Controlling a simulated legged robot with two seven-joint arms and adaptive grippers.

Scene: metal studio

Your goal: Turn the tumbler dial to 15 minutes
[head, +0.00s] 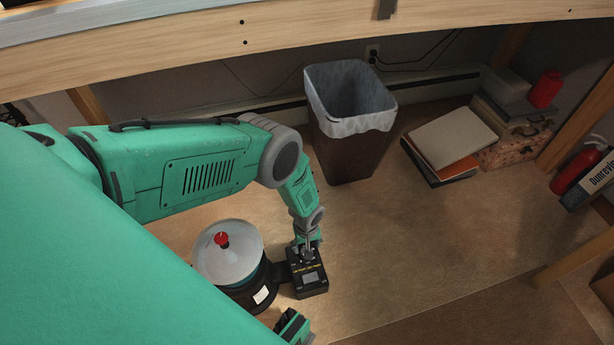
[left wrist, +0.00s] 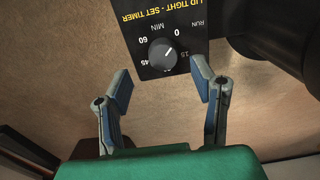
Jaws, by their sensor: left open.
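The tumbler's timer box (head: 308,280) is black with yellow lettering and sits on the floor. In the left wrist view, its dial (left wrist: 162,55) is a round dark knob with upside-down markings 0, 15, 45 and 60. A light pointer mark on the knob faces the upper right, between 0 and 15. My left gripper (head: 307,248) is over the box; in the left wrist view its open fingers (left wrist: 160,84) are on either side of and short of the dial, apart from it. The tumbler drum (head: 228,262) has a pale lid with a red knob.
A lined waste bin (head: 345,140) stands behind the timer box. Books (head: 445,145) and boxes are stacked at the back right, with a fire extinguisher (head: 575,172) at the right. A wooden bench edge (head: 300,28) crosses above. The floor right of the box is clear.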

